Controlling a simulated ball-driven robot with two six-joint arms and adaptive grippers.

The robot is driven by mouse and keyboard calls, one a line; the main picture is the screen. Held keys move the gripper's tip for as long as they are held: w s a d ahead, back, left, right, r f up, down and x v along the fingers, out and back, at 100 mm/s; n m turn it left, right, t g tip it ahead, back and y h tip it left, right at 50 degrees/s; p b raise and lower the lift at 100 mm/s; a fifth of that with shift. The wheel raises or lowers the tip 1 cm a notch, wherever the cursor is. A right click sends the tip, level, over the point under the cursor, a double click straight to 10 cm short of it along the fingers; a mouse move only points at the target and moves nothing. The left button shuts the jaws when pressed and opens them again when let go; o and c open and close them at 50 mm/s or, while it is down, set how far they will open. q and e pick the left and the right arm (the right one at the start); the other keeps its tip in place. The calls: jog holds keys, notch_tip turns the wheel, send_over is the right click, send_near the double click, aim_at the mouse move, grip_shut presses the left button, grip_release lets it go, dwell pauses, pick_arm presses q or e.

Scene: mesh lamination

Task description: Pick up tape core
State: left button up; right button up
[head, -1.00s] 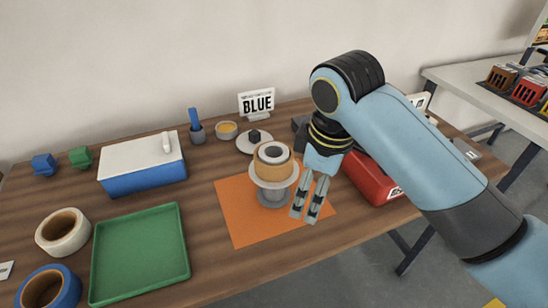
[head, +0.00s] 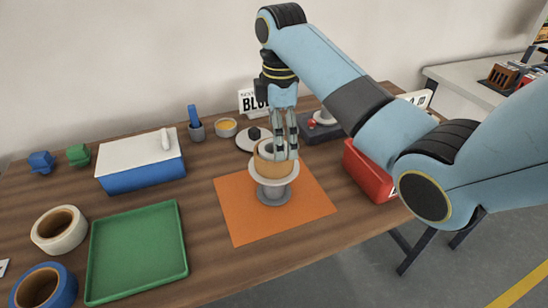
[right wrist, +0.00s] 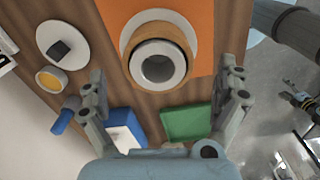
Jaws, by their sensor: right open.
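The tape core (head: 266,168), a tan ring with a pale inner ring, sits on a grey round-topped stand (head: 272,197) over an orange mat (head: 310,201). In the right wrist view the tape core (right wrist: 181,65) shows end-on, with its pale ring and dark hole facing the camera. My right gripper (head: 286,154) is open and points down above the core, partly hiding it in the head view. My left gripper is not in view.
A green tray (head: 137,250), a blue box with a white lid (head: 140,163), and a white roll (head: 59,230) and blue roll (head: 45,287) of tape lie left. A red box (head: 369,174) stands right. The BLUE sign (head: 250,101) is behind my gripper.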

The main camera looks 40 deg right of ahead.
jog(key=f, duration=0.4)
jog(key=shift+w+a+f+p, duration=0.2)
jog(key=shift+f+p, duration=0.2)
jog(key=c, duration=0.9)
